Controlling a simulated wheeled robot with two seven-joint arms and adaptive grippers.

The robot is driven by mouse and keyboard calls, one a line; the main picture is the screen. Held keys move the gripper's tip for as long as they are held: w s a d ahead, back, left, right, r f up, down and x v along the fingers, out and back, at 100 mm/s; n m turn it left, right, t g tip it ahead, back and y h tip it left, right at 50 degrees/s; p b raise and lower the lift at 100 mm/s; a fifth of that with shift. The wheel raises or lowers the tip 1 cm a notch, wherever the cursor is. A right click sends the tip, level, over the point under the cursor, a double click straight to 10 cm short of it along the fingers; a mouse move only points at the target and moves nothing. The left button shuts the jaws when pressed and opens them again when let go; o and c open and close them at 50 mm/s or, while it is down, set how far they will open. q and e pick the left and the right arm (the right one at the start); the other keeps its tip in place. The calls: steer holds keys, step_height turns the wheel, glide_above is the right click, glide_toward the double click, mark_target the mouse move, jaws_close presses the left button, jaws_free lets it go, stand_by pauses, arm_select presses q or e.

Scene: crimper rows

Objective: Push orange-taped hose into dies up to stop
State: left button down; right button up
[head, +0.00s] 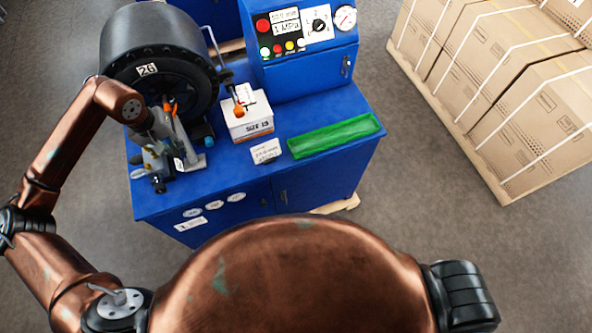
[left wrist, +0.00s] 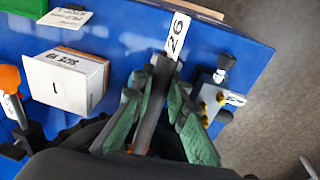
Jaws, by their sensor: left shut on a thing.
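The crimper's black round die head (head: 150,45), tagged 26, stands at the back left of the blue bench; the dies inside are hidden from this angle. My left gripper (head: 165,140) is in front of it. In the left wrist view, its green fingers (left wrist: 155,115) are shut around a dark hose (left wrist: 160,85), with a white 26 tag (left wrist: 176,36) at the end away from the die head. A bit of orange, perhaps the tape (head: 169,105), shows between the gripper and the die head. The hose's depth in the dies cannot be seen. My right gripper is out of view.
A white SIZE 19 box (head: 250,124) stands right of the gripper, with an orange-ended tool (head: 240,110) beside it. A green tray (head: 335,137) lies farther right. A grey metal fixture (head: 157,178) sits near the bench's front left. Strapped cartons (head: 500,75) stand right.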

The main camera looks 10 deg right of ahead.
arm_select(q)
steer(key=shift+a+r, duration=0.1)
steer(key=shift+r+p, duration=0.35)
steer(key=shift+r, duration=0.2)
steer(key=shift+g, duration=0.3)
steer(key=c, duration=1.8)
jaws_free()
steer(key=shift+o, duration=0.4)
steer(key=o, duration=1.1)
steer(key=shift+r, duration=0.15)
